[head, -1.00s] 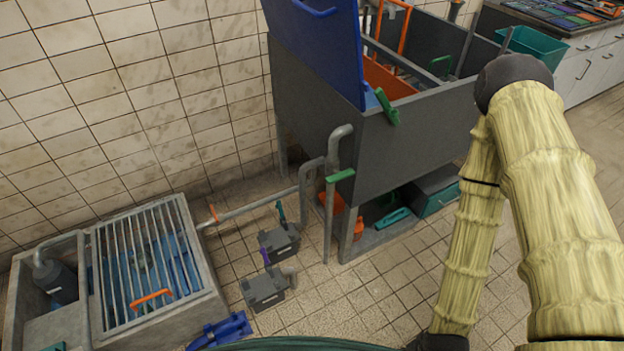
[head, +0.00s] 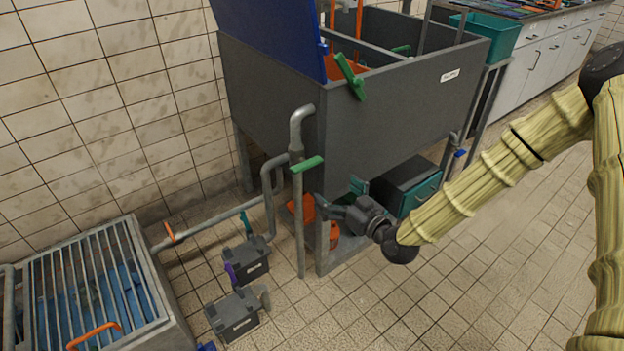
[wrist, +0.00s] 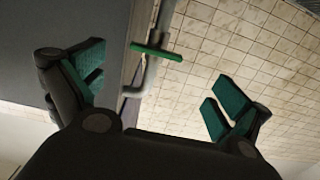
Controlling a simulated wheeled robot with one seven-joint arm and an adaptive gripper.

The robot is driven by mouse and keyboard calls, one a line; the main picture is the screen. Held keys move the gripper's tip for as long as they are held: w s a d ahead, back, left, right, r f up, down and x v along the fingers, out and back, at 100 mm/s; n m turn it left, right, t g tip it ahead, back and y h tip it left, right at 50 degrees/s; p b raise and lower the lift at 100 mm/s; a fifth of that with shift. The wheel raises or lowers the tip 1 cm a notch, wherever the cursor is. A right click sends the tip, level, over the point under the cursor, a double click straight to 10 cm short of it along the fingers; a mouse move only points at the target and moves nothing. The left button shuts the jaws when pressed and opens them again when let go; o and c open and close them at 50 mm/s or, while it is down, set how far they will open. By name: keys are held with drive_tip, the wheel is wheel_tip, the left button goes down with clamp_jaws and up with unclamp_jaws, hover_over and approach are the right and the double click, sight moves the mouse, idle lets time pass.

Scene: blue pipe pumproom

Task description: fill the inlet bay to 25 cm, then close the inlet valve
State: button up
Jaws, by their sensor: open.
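A grey tank (head: 400,125) stands against the tiled wall, with divided bays behind its front wall; I see no water level in them. Another green lever (head: 349,77) tilts over the tank's rim. No readable label tells which is the inlet valve. My gripper (head: 341,199) is open and empty, low before the tank corner, right of and below the T-shaped handle. Its spread green-padded fingers (wrist: 158,85) show in the wrist view, apart from the handle.
A barred floor basin (head: 95,285) lies at the lower left. Two dark boxes (head: 247,260) (head: 233,313) stand on the floor. A dark drawer unit (head: 408,187) and orange items (head: 302,207) sit under the tank. The tiled floor at right is free.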

sight(310, 166)
drive_tip(key=x, duration=0.3)
drive_tip(key=r+x, duration=0.1)
drive_tip(key=x, duration=0.3)
drive_tip(key=b+x, duration=0.1)
drive_tip(key=x, duration=0.3)
drive_tip(key=shift+w+d+r, duration=0.1)
drive_tip(key=shift+w+r, duration=0.05)
drive_tip(key=shift+w, duration=0.05)
drive_tip(key=shift+c, duration=0.2)
drive_tip(key=c, duration=0.7)
